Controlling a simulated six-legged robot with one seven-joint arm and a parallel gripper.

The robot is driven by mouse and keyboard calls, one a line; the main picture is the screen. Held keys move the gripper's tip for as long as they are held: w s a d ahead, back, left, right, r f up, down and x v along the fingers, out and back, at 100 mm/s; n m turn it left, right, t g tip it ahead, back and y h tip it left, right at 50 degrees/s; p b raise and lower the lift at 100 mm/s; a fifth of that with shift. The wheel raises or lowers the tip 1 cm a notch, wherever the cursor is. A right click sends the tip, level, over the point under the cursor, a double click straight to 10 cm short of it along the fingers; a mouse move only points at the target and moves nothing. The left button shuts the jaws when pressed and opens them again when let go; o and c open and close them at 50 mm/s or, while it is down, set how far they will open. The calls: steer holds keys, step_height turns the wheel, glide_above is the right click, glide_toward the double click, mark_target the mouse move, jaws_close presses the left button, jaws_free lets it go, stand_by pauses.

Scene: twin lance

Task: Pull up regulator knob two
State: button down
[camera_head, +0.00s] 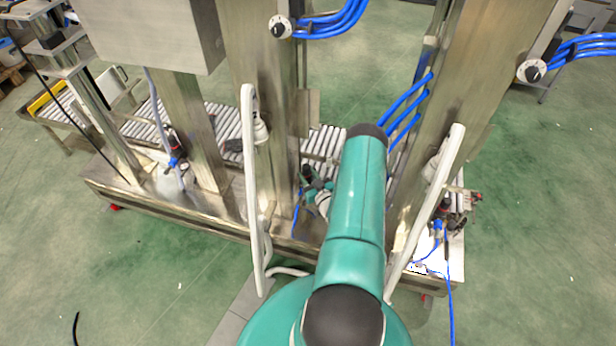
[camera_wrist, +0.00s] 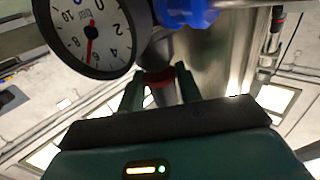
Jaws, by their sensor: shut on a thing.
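In the wrist view, my gripper (camera_wrist: 160,88) has its two green fingers on either side of a dark regulator knob (camera_wrist: 164,94) with a red ring at its top. The fingers are closed on the knob. A round white pressure gauge (camera_wrist: 88,35) with a red needle sits just left of it, and a blue fitting (camera_wrist: 186,12) is above. In the head view, my teal arm hides much of the middle of the machine, and I cannot clearly make out the gripped knob there.
A similar regulator (camera_head: 174,152) stands at the left of the steel frame and another (camera_head: 440,212) at the right. White curved handles (camera_head: 252,190) flank my arm. Blue hoses (camera_head: 400,105) run near the right column. A roller conveyor (camera_head: 215,118) passes behind.

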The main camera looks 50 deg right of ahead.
steer(key=shift+r, duration=0.2)
steer(key=c, duration=0.9)
jaws_free()
steer(key=shift+c, duration=0.2)
steer(key=v, duration=1.3)
steer(key=shift+s, duration=0.35)
steer(key=shift+a, duration=0.1)
